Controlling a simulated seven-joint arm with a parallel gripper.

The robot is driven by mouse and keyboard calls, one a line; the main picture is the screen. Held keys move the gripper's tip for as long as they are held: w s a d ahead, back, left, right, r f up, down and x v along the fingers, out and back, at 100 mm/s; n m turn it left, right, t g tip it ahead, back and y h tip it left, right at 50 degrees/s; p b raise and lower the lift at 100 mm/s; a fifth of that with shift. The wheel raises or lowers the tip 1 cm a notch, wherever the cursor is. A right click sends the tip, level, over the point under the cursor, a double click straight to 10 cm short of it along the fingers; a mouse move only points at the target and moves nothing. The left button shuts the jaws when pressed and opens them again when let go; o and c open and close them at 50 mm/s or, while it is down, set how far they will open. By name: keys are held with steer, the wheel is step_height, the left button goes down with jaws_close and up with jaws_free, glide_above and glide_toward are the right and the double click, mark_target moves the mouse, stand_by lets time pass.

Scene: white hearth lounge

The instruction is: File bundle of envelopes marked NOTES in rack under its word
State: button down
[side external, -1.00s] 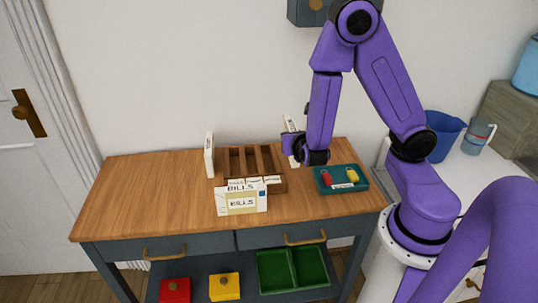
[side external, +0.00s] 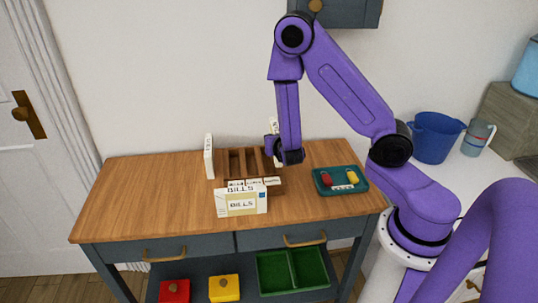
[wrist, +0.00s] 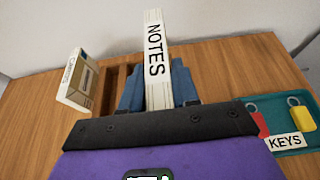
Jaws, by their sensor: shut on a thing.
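The bundle of envelopes marked NOTES (wrist: 155,62) is a cream, upright block whose word faces the wrist camera. My gripper (wrist: 157,92) is shut on it, with a blue finger on each side. In the side view the bundle (side external: 275,128) shows as a thin pale strip, partly hidden by my gripper (side external: 278,152), above or beside the rack's right end. The brown wooden rack (side external: 251,160) has several slots and small white word labels (side external: 254,183) on its front, too small to read. In the wrist view the rack (wrist: 107,88) is partly hidden behind the bundle and fingers.
A bundle marked BILLS (side external: 241,204) stands before the rack. Another pale bundle (side external: 208,158) stands upright left of it; its word is unclear. A teal tray (side external: 339,190) labelled KEYS, with red and yellow tags, lies to the right. The table's left part (side external: 140,195) is clear.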

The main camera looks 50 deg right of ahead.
steer(key=shift+w+d+f, duration=0.2)
steer(key=shift+w+f, duration=0.45)
steer(key=shift+f, duration=0.7)
steer(key=shift+w+d+f, duration=0.15)
steer(key=shift+w+f, duration=0.55)
steer(key=shift+f, duration=0.7)
steer(key=shift+w+d+f, duration=0.2)
steer(key=shift+w+f, duration=0.45)
steer(key=shift+f, duration=0.7)
steer(key=shift+f, duration=0.1)
steer(key=c, duration=0.8)
jaws_free()
steer(key=shift+c, duration=0.2)
